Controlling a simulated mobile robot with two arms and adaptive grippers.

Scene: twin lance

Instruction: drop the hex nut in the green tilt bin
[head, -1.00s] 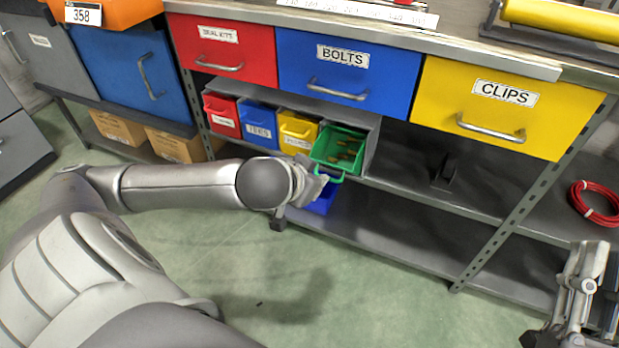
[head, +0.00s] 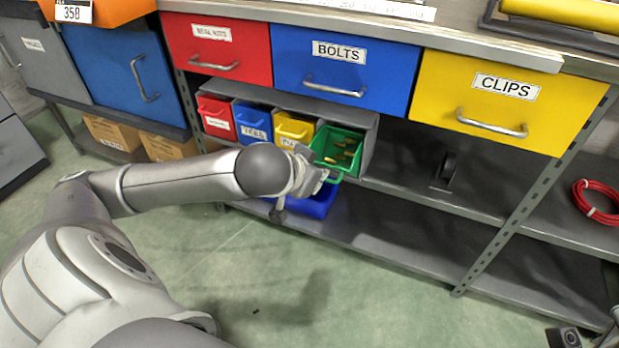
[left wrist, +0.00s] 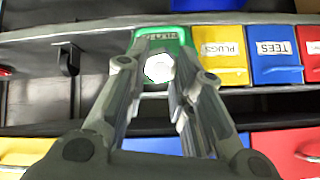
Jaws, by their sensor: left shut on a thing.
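The hex nut (left wrist: 159,68) is pale and silvery and sits between the fingertips of my left gripper (left wrist: 160,72) in the left wrist view. My left gripper (head: 325,177) is shut on it, just in front of the green tilt bin. The green tilt bin (head: 327,158) is tipped open in the head view, with several small brass-coloured pieces inside. In the left wrist view the green bin (left wrist: 181,36) lies behind the fingertips, partly hidden by them. I cannot make out the nut clearly in the head view. Of my right arm only a sliver shows at the lower right corner.
Yellow (head: 294,127), blue (head: 252,122) and red (head: 217,117) bins stand left of the green one. A blue bin (head: 318,204) is on the shelf below. The BOLTS drawer (head: 340,69) is above. A black bracket (head: 444,172) stands to the right, with free shelf around it.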

